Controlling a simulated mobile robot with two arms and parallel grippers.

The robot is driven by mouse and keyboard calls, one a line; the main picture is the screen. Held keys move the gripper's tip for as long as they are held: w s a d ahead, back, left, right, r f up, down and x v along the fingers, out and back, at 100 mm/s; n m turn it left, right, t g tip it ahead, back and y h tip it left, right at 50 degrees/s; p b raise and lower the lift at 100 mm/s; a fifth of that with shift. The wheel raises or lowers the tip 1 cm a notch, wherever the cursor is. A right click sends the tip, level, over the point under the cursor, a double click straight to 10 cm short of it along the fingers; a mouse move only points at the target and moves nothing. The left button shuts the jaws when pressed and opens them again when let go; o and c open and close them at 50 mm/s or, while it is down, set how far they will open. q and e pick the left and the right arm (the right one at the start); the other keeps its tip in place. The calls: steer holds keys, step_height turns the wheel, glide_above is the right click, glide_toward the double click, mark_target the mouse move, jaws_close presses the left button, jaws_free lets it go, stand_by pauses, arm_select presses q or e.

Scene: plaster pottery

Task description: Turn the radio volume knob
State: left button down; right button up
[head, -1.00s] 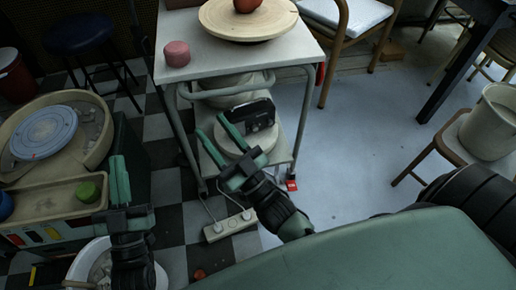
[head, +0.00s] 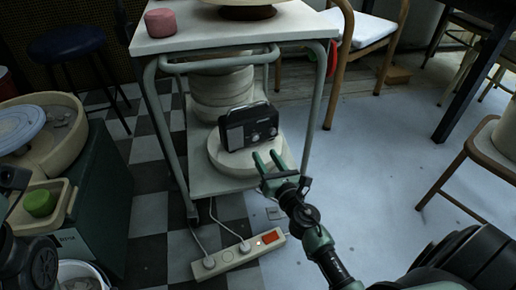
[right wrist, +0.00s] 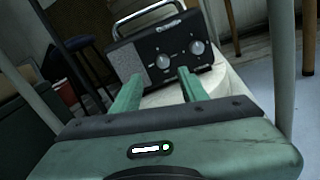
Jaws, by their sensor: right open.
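A black radio (head: 250,128) with a carry handle and grey speaker panel stands on a round pale plaster disc (head: 222,158) on the trolley's lower shelf. Two silver knobs are on its front: the left knob (right wrist: 163,61) and the right knob (right wrist: 197,47) show in the right wrist view. My right gripper (head: 268,158) is open and empty in front of the radio, below the knobs. In the right wrist view its green fingers (right wrist: 160,77) point at the radio, apart from each other. I cannot tell which knob is for volume. The fingers of my left gripper are not visible.
The trolley's top (head: 230,28) and metal legs (head: 170,140) frame the radio. Stacked plaster pieces (head: 222,90) stand behind it. A power strip (head: 240,255) with cables lies on the floor below. Open floor (head: 370,170) lies to the right.

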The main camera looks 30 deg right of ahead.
mark_target(256, 139)
steer(key=w, duration=0.5)
steer(key=w+d, duration=0.1)
steer(key=w, duration=0.1)
steer(key=shift+w+d+f, duration=0.1)
steer(key=shift+w, duration=0.25)
jaws_close()
